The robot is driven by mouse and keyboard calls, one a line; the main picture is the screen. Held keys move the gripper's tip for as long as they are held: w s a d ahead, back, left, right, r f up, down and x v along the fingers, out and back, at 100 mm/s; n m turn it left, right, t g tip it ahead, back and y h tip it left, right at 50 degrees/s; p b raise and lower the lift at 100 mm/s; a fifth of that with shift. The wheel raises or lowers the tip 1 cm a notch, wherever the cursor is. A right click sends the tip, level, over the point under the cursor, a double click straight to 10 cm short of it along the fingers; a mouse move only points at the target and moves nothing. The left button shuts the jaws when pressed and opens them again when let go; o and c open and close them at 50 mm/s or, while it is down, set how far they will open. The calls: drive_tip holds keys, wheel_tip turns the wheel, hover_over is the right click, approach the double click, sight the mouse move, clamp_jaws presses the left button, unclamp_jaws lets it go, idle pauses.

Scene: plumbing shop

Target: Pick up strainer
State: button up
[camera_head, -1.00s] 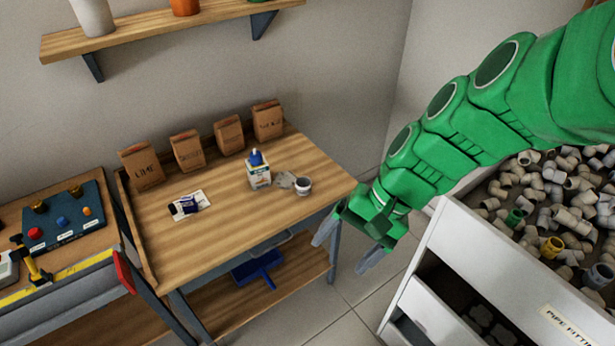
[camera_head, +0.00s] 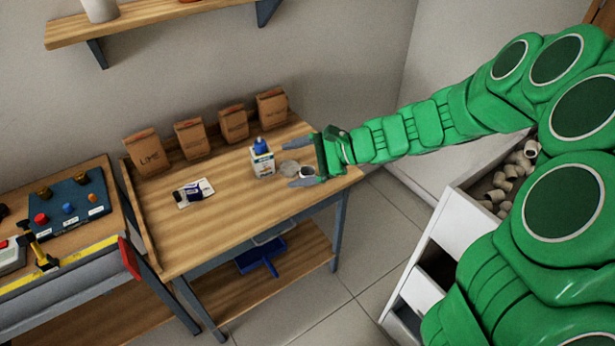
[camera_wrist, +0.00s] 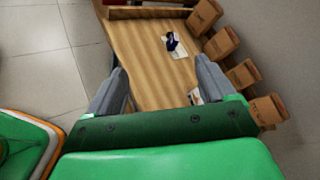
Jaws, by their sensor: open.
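A small grey, roundish item (camera_head: 289,167) lies on the wooden table near its right end; it could be the strainer, but it is too small to tell. A small white cup-like piece (camera_head: 307,173) is beside it, partly covered by my gripper. My gripper (camera_head: 297,163) is open and empty, its fingers pointing left over the right end of the table. In the head view its two fingers appear on either side of the grey item; I cannot tell the height gap. In the wrist view my gripper (camera_wrist: 160,68) has bare tabletop between its fingers, and no strainer is clearly visible.
A white bottle with a blue cap (camera_head: 262,160) stands just left of the fingers. Several brown paper bags (camera_head: 233,123) line the table's back. A dark blue item on a white card (camera_head: 192,193) lies left. A white cabinet of pipe fittings (camera_head: 440,250) is at right.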

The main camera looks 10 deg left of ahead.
drive_tip(key=w+f+m+t+y, duration=0.1)
drive_tip(key=w+f+m+t, duration=0.3)
drive_tip(key=w+f+m, duration=0.45)
drive_tip(key=m+t+h, duration=0.1)
drive_tip(key=m+t, duration=0.2)
drive_tip(key=m, duration=0.1)
approach(302, 170)
drive_tip(key=shift+x, duration=4.8)
drive_tip(key=shift+s+f, duration=0.1)
drive_tip(key=shift+f, duration=0.05)
drive_tip(key=shift+d, duration=0.1)
drive_tip(key=shift+c, duration=0.3)
drive_tip(key=c, duration=1)
